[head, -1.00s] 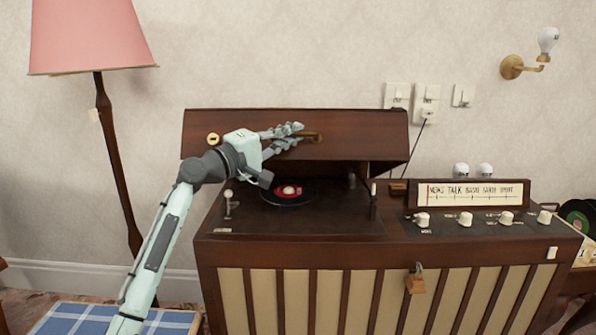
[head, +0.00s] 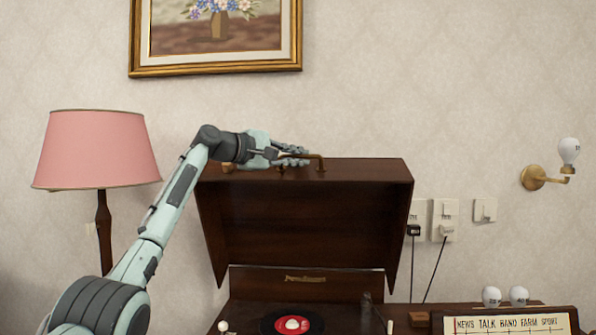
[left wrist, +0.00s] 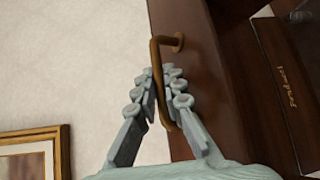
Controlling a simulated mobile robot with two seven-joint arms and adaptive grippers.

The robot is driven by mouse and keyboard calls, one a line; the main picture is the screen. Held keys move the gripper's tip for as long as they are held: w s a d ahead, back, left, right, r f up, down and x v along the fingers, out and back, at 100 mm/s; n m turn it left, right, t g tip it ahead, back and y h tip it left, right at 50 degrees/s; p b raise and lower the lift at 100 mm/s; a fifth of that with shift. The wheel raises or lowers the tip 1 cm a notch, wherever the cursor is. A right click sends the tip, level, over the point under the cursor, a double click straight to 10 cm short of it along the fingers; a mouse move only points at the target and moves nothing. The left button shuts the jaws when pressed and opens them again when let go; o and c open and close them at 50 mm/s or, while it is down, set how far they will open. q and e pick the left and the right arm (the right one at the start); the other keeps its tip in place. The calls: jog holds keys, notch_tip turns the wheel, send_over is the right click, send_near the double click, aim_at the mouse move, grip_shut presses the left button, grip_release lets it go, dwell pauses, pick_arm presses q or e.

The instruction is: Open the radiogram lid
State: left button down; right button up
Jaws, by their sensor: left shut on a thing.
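The radiogram lid (head: 300,222) is dark wood and stands raised at the back of the radiogram, its inner side facing me. A brass handle (head: 322,160) sits on its upper edge. My left gripper (head: 300,157) is at that edge and shut on the handle. In the left wrist view, the fingers (left wrist: 163,95) close on both sides of the brass bar (left wrist: 160,75). Below the lid, a turntable with a red-labelled record (head: 292,325) shows at the bottom of the head view. My right gripper is not in view.
A pink lamp (head: 97,150) stands to the left, behind my left arm. A framed flower picture (head: 215,68) hangs above. Wall switches (head: 445,212) with cords and a brass wall light (head: 535,177) are to the right. The radio dial panel (head: 510,325) is at lower right.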

pick_arm(q)
jog(key=shift+w+r, duration=0.3)
jog(key=shift+r, duration=0.1)
jog(key=c, duration=1.7)
grip_release()
jog(key=shift+s, duration=0.1)
jog(key=shift+o, duration=0.5)
jog(key=shift+f, duration=0.1)
jog(key=v, duration=1.2)
